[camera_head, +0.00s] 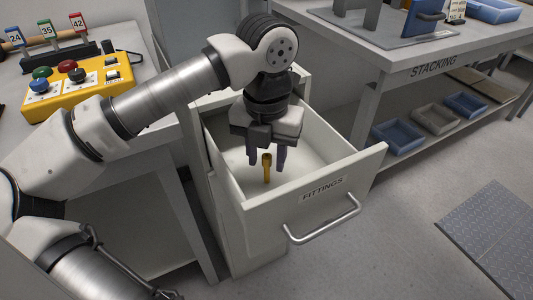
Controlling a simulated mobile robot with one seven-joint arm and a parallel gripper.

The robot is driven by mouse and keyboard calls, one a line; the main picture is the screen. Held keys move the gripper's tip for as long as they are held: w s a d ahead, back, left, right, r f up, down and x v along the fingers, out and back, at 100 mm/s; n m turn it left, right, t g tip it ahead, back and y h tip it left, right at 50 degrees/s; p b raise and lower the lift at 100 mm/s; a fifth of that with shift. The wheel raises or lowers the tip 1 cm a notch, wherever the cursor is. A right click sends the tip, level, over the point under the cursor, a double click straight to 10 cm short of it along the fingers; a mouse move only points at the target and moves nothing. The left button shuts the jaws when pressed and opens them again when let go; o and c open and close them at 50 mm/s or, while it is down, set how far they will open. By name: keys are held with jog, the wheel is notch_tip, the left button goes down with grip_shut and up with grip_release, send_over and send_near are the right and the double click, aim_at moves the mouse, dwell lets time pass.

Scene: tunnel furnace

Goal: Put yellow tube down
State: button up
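The yellow tube (266,170) is upright inside the open white drawer (318,205) labelled FITTINGS. My gripper (267,160) points down into the drawer. Its two dark fingers are apart, one on each side of the tube's upper part, with a small gap showing on both sides. The tube's lower end reaches below the fingertips. I cannot tell for certain whether it touches the drawer floor.
The drawer's walls surround the gripper, and its handle (322,222) sticks out in front. A table with a yellow button box (75,88) is at left. A STACKING table (430,75) with blue and grey trays below is at right.

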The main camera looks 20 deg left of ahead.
aim_at(267, 156)
notch_tip(267, 156, up, 12)
jog(key=p, duration=0.1)
jog(key=shift+p, duration=0.3)
jog(key=shift+f, duration=0.1)
dwell(1.0)
